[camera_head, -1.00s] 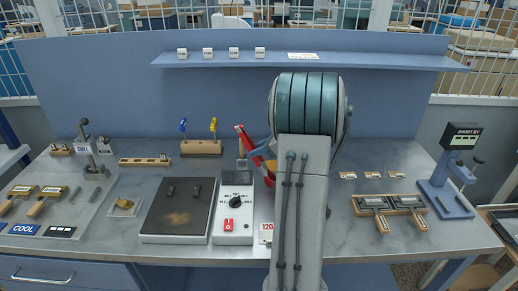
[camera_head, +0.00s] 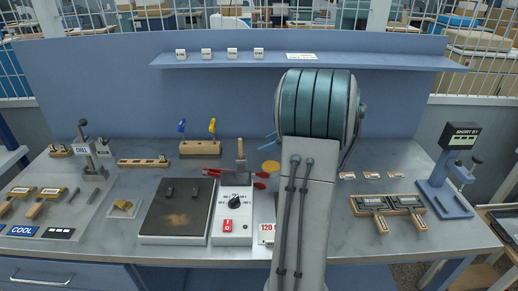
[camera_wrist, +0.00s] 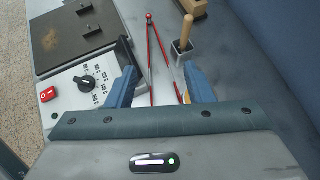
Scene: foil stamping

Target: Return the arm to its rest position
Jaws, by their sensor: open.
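My gripper (camera_wrist: 160,88) is open in the wrist view, with its two blue fingers spread apart and nothing clamped between them. In the head view my arm mostly hides it; only a blue finger (camera_head: 268,137) shows left of my arm. Red-handled tongs (camera_head: 214,171) lie on the bench behind the dial box. In the wrist view the red tongs (camera_wrist: 152,55) show in the gap between the fingers. My arm stands raised over the bench, right of the dial box (camera_head: 232,212).
A wooden-handled tool (camera_head: 240,150) stands upright near the tongs, beside an amber disc (camera_head: 270,167). A dark hot plate (camera_head: 178,207) is left of the dial box. A wooden rack (camera_head: 388,205) and blue press (camera_head: 445,185) are right. A blue shelf (camera_head: 380,61) crosses behind.

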